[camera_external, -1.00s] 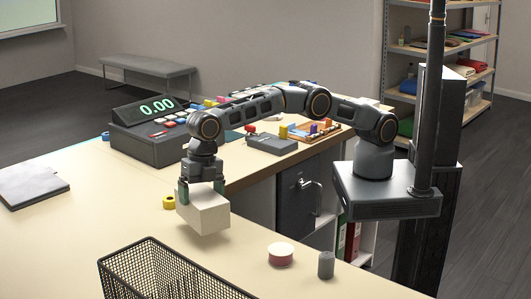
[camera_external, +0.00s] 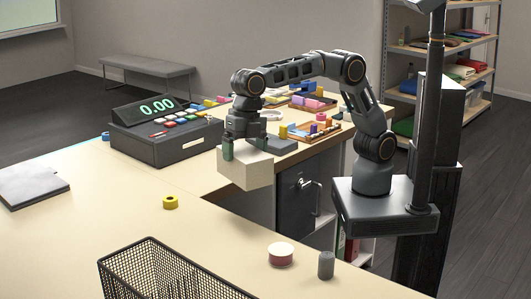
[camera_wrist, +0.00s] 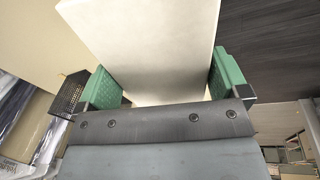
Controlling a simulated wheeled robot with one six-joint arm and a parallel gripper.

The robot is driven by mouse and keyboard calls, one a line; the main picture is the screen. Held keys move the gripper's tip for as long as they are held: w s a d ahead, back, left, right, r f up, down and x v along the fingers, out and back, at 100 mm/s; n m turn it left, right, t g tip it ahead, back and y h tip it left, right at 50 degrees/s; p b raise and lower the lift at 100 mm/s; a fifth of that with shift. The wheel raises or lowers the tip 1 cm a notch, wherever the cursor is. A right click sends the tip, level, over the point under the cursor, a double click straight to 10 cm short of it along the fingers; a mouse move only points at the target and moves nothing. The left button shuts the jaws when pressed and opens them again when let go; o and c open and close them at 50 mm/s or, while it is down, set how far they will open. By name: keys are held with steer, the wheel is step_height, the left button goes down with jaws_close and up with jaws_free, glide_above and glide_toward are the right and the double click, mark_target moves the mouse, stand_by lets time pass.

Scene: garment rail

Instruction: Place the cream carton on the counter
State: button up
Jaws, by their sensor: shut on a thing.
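The cream carton (camera_external: 247,170) is a plain pale box. My gripper (camera_external: 241,151) is shut on it, with a green finger pad on each side, and holds it above the counter's inner edge. In the wrist view the carton (camera_wrist: 142,45) fills the space between the green pads of my gripper (camera_wrist: 162,80). The counter (camera_external: 120,225) is a pale, L-shaped top. The carton's underside is hidden in both views.
A cash register (camera_external: 165,135) stands left of the carton. A black wire basket (camera_external: 165,275), a yellow tape roll (camera_external: 170,202), a red-sided spool (camera_external: 281,254) and a grey cylinder (camera_external: 326,264) are on the near counter. The middle of the near counter is clear.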

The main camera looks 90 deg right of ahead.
steer(key=w+d+r+m+t+h+p, duration=0.1)
steer(key=d+r+m, duration=0.15)
steer(key=d, duration=0.85)
steer(key=w+d+r+m+p, duration=0.15)
steer(key=d+m, duration=0.25)
steer(key=d, duration=0.7)
steer(key=s+d+f+m+h, duration=0.1)
steer(key=s+d+m, duration=0.1)
steer(key=d+m, duration=0.4)
steer(key=s+d+f+m, duration=0.2)
steer(key=s+d+m, duration=0.1)
steer(key=d+m, duration=0.3)
steer(key=shift+s+d+f+m+h, duration=0.25)
steer(key=shift+d+m+h, duration=0.15)
steer(key=shift+m, duration=0.15)
steer(key=shift+w+d+f+p, duration=0.3)
steer(key=shift+w+f+p, duration=0.55)
steer(key=shift+w+f, duration=1.4)
steer(key=shift+w+d+f+p, duration=0.3)
steer(key=shift+w+f+p, duration=0.5)
steer(key=shift+w+f, duration=1.45)
steer(key=shift+w+d+f+p, duration=0.3)
steer(key=shift+w+f+p, duration=0.55)
steer(key=shift+w+f, duration=1.35)
steer(key=shift+w+r, duration=0.15)
steer(key=shift+w, duration=0.05)
